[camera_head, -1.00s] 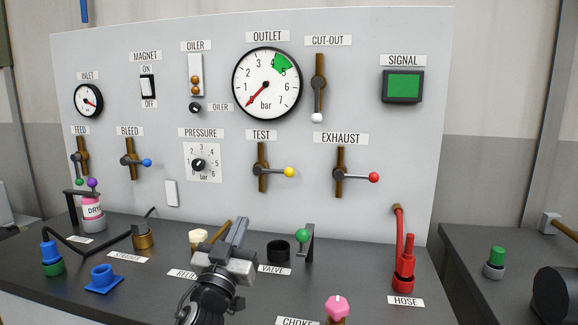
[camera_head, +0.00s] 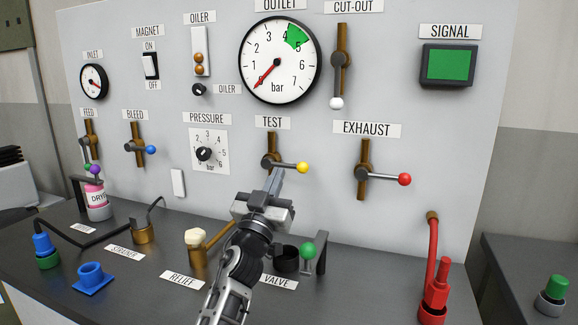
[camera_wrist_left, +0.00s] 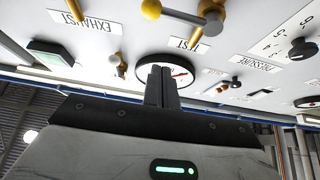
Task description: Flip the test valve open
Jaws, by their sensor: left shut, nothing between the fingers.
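The test valve (camera_head: 269,163) is on the upright grey panel under the TEST label (camera_head: 272,123). It has a brown vertical pipe and a grey lever pointing right, ending in a yellow knob (camera_head: 303,168). The wrist view shows the panel upside down, with the yellow knob (camera_wrist_left: 151,9) and the valve hub (camera_wrist_left: 205,18) at its top edge. My left gripper (camera_head: 274,180) is shut and empty. Its fingertips (camera_wrist_left: 160,72) appear just below the valve hub and left of the knob; contact cannot be told. My right gripper is out of view.
The exhaust valve with a red knob (camera_head: 404,179) is to the right, and the bleed valve with a blue knob (camera_head: 150,149) to the left. The pressure dial (camera_head: 205,153) is nearby. Below, the bench holds a relief valve (camera_head: 196,248), a green-knobbed valve (camera_head: 308,250) and a red hose (camera_head: 436,295).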

